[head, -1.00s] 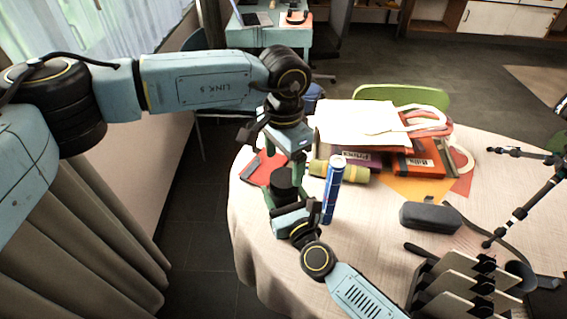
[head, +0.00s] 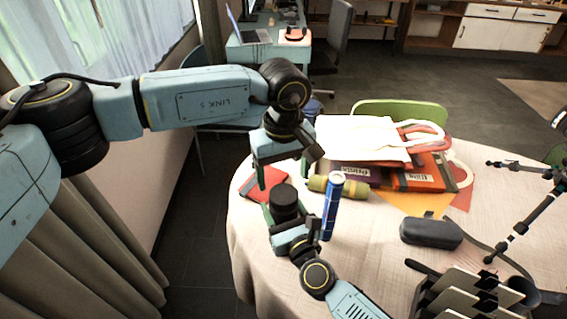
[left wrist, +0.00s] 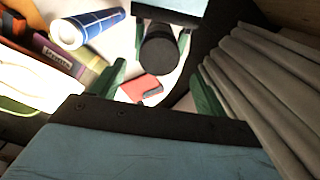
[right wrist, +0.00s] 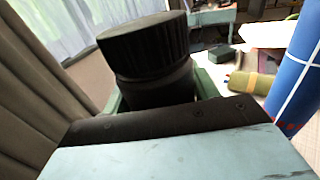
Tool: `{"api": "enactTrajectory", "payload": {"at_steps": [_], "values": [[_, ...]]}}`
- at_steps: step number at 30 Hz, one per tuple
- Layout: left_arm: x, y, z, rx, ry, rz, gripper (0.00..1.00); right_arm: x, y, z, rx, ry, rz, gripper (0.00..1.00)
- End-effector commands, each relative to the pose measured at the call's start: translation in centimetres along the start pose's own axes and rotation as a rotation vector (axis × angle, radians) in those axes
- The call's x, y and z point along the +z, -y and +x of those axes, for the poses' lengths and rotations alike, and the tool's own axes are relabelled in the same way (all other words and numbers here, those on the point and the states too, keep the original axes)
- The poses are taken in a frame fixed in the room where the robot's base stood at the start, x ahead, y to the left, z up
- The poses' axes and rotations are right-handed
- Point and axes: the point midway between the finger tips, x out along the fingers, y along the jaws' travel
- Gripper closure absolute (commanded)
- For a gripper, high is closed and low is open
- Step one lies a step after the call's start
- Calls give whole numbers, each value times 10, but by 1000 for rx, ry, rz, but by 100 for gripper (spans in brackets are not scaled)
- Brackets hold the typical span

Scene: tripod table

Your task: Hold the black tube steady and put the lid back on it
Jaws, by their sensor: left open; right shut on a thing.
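The black tube (right wrist: 155,88) stands about upright in my right gripper (head: 285,222), which is shut on its body. The ridged black lid (right wrist: 143,42) sits on top of the tube; whether it is fully tightened I cannot tell. In the head view the lid (head: 284,194) shows as the dark top of the tube. My left gripper (head: 284,172) is open and empty, just above the lid and apart from it. In the left wrist view the lid (left wrist: 158,50) lies beyond and between the open green fingers. My right gripper's fingers are partly hidden behind the tube.
A blue can-like tube (head: 332,205) stands close to the right of the held tube. A red book (head: 250,188), a green-yellow roll (head: 350,190) and books under a white bag (head: 365,138) lie behind. A dark case (head: 430,233) and tripod (head: 520,222) are at right.

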Motion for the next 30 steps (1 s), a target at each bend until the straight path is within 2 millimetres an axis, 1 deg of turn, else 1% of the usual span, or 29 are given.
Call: {"api": "enactTrajectory", "payload": {"at_steps": [3, 30], "values": [[0, 0, -2, 0, 0, -225, 25, -1, 0, 0, 0, -1, 0, 100], [0, -1, -15, 0, 1, -1951, 25, -1, 0, 0, 0, -1, 0, 100]]}}
